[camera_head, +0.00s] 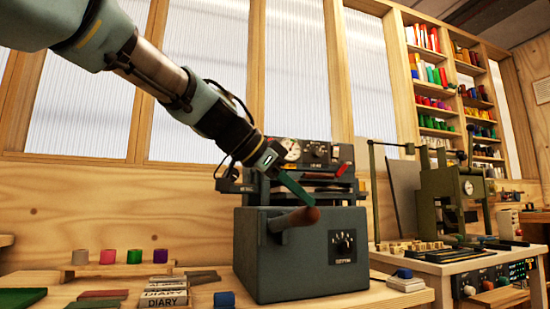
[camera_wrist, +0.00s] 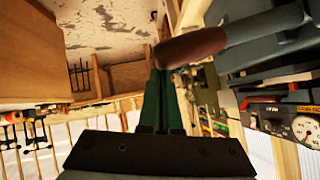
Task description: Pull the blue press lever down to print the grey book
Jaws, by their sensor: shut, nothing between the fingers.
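The blue-grey press (camera_head: 300,265) stands on the bench, with a dial on its front. Its lever has a brown grip (camera_head: 300,217) that sticks out at the front; the grip (camera_wrist: 190,47) and the grey lever arm (camera_wrist: 265,24) also show in the wrist view. My gripper (camera_head: 303,196) is shut and empty, its green fingers pointing down at the grip from just above. In the wrist view the fingertips (camera_wrist: 159,75) overlap the grip's end; I cannot tell if they touch. I cannot clearly make out a grey book in the press.
Small rolls (camera_head: 107,257) in several colours stand on a wooden rack at left. Books (camera_head: 165,292), a blue block (camera_head: 224,299) and a white-and-blue pad (camera_head: 405,281) lie along the bench front. A green machine (camera_head: 455,200) stands on a table at right.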

